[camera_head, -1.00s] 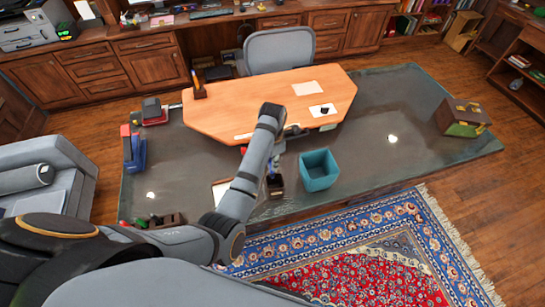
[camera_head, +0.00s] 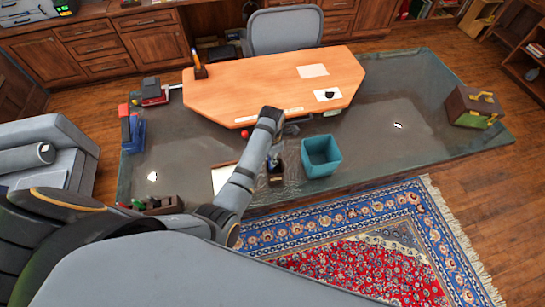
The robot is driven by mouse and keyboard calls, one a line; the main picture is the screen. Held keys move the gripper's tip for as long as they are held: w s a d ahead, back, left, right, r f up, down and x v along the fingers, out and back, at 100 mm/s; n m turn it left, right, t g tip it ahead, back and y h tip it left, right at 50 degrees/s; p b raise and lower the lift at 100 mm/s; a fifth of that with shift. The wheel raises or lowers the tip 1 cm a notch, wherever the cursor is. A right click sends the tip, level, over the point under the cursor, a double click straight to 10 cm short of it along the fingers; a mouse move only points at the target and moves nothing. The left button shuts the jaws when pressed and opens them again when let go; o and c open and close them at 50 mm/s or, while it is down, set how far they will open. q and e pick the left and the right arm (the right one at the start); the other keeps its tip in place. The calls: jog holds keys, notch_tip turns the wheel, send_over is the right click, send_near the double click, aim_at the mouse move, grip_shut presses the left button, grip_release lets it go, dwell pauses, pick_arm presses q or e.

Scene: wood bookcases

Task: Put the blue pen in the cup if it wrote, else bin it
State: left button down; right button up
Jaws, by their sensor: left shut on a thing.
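My left gripper (camera_head: 277,148) hangs from the wrist at the middle of the glass table, just above a small dark cup (camera_head: 276,180). It is shut on a thin bluish thing that looks like the blue pen (camera_head: 274,160). The pen is small and partly hidden, so I cannot tell whether its lower end is inside the cup. An open teal bin (camera_head: 321,168) stands just right of the cup. A white paper pad (camera_head: 224,179) lies left of the cup, partly covered by my arm. My right gripper is not in view.
An orange wooden board (camera_head: 262,85) with papers and a pen holder (camera_head: 199,70) lies behind. A blue-and-red stapler-like object (camera_head: 131,132) is left, a brown case (camera_head: 473,107) right. The glass table's right side is mostly clear.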

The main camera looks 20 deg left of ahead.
pick_arm(q)
jog(key=c, duration=1.2)
grip_release()
jog(key=shift+d, duration=0.15)
jog(key=shift+r, duration=0.3)
notch_tip(320, 180, up, 12)
jog(key=shift+f, duration=0.25)
jog(key=shift+f, duration=0.1)
